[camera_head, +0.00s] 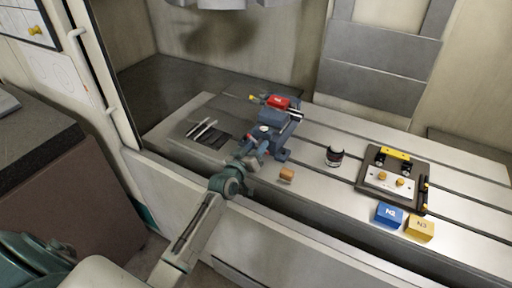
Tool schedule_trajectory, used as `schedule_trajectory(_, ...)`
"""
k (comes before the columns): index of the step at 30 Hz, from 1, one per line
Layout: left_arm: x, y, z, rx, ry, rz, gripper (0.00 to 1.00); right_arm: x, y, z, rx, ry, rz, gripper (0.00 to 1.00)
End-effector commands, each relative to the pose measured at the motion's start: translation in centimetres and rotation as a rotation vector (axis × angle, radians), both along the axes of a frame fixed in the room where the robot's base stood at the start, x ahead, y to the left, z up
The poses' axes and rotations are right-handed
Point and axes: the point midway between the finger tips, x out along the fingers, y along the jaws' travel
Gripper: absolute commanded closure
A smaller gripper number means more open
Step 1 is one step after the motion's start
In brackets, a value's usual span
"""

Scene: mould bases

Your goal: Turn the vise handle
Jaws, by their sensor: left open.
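The blue-grey vise (281,117) stands on the slotted machine table, left of the middle. A red block (277,101) sits at its top, between or on its jaws; I cannot tell which. The vise handle is not clearly distinguishable; the near end of the vise is partly hidden by my left gripper. My left gripper (262,146) is open at the near side of the vise, close to it; whether it touches the handle cannot be told. My right gripper is not in view.
A wooden block (287,174) and a dark round container (334,156) stand right of my gripper. A dark fixture plate (372,189), a blue block (389,214) and a yellow block (420,228) lie further right. Thin tools (203,129) lie left. An enclosure wall (180,185) runs along the front.

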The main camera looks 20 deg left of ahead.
Motion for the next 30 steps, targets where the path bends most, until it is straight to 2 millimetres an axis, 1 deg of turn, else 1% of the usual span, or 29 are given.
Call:
schedule_trajectory(1,-0.01,0.00,0.00,0.000,0.000,0.000,0.59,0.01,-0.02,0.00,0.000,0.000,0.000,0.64)
schedule_trajectory(2,-0.01,0.00,0.00,0.000,0.000,0.000,0.63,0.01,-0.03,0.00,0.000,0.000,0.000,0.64)
schedule_trajectory(3,-0.02,0.00,0.00,0.000,0.000,0.000,0.71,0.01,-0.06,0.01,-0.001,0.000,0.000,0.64)
schedule_trajectory(5,-0.02,0.00,0.00,0.000,0.000,0.000,0.82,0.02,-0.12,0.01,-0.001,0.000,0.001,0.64)
schedule_trajectory(6,-0.02,0.01,0.00,0.000,0.000,0.000,0.90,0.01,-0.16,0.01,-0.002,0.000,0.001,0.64)
schedule_trajectory(8,-0.03,0.01,0.00,0.000,0.000,0.000,1.00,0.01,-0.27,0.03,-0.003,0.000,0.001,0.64)
schedule_trajectory(18,-0.04,0.01,-0.03,0.000,0.000,0.000,1.00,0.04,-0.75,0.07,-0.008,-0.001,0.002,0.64)
schedule_trajectory(30,-0.04,0.02,-0.04,0.000,0.000,0.000,1.00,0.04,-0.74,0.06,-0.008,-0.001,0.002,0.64)
